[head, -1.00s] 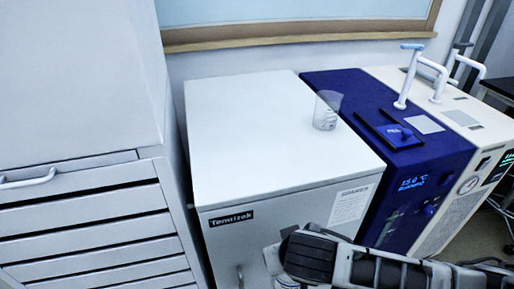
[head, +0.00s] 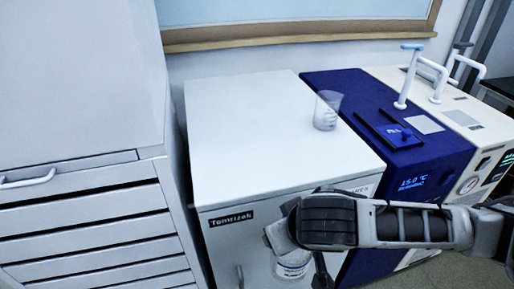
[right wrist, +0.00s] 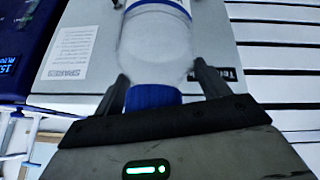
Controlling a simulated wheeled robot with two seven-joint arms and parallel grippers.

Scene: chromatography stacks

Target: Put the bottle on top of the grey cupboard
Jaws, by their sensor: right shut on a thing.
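The grey cupboard (head: 265,135) has a flat pale top and a Temrizek label on its front. It also shows in the right wrist view (right wrist: 85,85), with its SPARES sheet. My right gripper (right wrist: 160,85) is shut on the bottle (right wrist: 157,45), which is clear with a blue cap and a label band. The fingers are at the cap and neck end. In the head view the bottle (head: 293,266) hangs in front of the cupboard's front face, below its top edge, partly hidden by my right arm. My left gripper is not in view.
A clear beaker (head: 327,110) stands on the cupboard top near its right edge. The rest of the top is bare. A blue unit (head: 350,95) and a cream unit with upright pipes (head: 470,115) adjoin on the right. A drawer cabinet (head: 80,220) stands on the left.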

